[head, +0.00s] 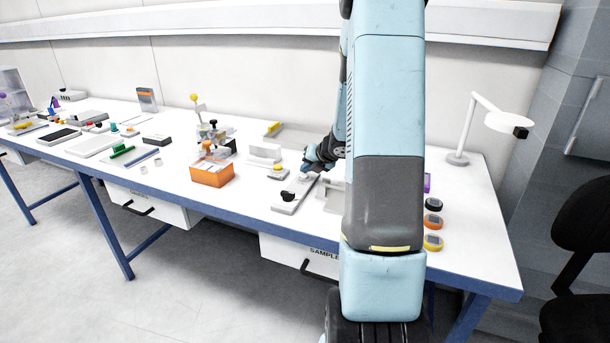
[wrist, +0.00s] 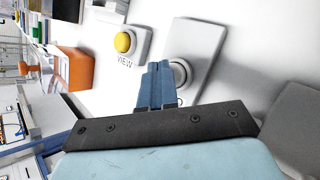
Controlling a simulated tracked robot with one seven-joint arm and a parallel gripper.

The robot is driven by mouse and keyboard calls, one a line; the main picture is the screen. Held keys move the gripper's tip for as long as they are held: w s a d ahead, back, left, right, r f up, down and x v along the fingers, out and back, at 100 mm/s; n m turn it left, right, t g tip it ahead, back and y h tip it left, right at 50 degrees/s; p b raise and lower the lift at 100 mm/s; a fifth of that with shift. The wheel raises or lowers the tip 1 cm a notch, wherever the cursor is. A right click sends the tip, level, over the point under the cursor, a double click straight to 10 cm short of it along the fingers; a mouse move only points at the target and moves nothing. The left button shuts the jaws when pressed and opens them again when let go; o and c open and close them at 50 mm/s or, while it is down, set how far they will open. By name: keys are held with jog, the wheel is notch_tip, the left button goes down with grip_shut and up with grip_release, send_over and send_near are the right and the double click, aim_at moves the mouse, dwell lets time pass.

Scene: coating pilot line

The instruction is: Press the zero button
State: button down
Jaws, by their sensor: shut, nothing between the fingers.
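My gripper (wrist: 158,70) is shut and empty in the wrist view. Its blue fingertips are close beside a round pale button (wrist: 181,72) on a flat grey-white plate (wrist: 200,45). The fingers hide part of this button, and I cannot tell whether they touch it. No zero label is readable. In the head view my gripper (head: 313,163) is low over the bench, near the back end of a slim pale device (head: 292,205) with a black knob (head: 288,196) at its front.
A white box with a yellow button (wrist: 123,42), marked VIEW, stands left of the plate. An orange box (head: 212,174) is farther left. A lamp (head: 459,156) stands at the right of the white bench. My arm hides part of the bench.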

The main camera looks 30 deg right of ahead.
aim_at(307, 175)
jog(key=shift+r, duration=0.7)
jog(key=shift+r, duration=0.1)
jog(key=shift+r, duration=2.4)
